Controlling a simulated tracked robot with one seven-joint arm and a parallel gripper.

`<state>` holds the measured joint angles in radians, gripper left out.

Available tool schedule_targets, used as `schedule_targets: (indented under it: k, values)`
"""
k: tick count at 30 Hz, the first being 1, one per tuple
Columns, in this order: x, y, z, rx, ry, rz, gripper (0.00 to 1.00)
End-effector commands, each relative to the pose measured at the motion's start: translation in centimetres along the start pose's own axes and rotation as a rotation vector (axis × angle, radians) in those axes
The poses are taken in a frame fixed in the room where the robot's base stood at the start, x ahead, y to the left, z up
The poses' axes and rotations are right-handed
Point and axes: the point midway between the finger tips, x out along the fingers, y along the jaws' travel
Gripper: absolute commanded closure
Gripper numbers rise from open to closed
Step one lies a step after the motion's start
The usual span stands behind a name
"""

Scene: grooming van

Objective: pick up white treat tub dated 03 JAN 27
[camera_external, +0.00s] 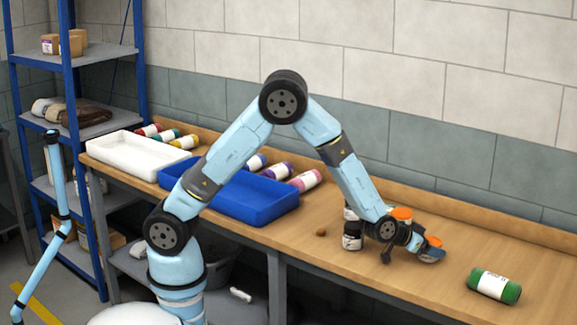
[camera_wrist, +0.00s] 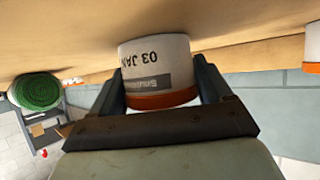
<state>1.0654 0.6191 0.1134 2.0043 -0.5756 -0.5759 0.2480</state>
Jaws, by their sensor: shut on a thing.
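A white tub (camera_wrist: 157,62) with an orange lid sits between the two fingers of my gripper (camera_wrist: 162,82) in the wrist view. Its label reads "03 JAN" upside down; the rest of the date is out of sight. My gripper is shut on this tub. In the external view my gripper (camera_external: 430,252) is low over the right part of the bench, and the tub's orange lid (camera_external: 435,241) shows beside it. I cannot tell whether the tub touches the bench. A second orange lid (camera_external: 401,213) shows just behind my wrist; another white tub (camera_wrist: 313,45) shows at the wrist view's right edge.
A green-and-white container (camera_external: 494,286) lies on its side on the bench (camera_external: 330,270) at right. A blue tray (camera_external: 250,205) and a white tray (camera_external: 125,158) are farther left.

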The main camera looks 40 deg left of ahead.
Motion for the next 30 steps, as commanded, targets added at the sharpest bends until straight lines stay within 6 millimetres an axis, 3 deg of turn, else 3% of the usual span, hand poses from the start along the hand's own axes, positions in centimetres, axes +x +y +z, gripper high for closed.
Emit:
schedule_targets:
  k: [5, 14, 19, 23, 30]
  values:
    - [0.0, 0.0, 0.0, 0.0, 0.0, 0.0, 0.55]
    - [-0.2, 0.0, -0.3, 0.0, 0.002, 0.0, 0.56]
    - [-1.1, 0.1, -2.0, -0.002, 0.003, 0.0, 0.56]
    - [-3.0, -0.1, -3.4, -0.003, 0.003, 0.002, 0.56]
    - [-8.0, -0.6, -5.4, -0.003, 0.003, 0.002, 0.56]
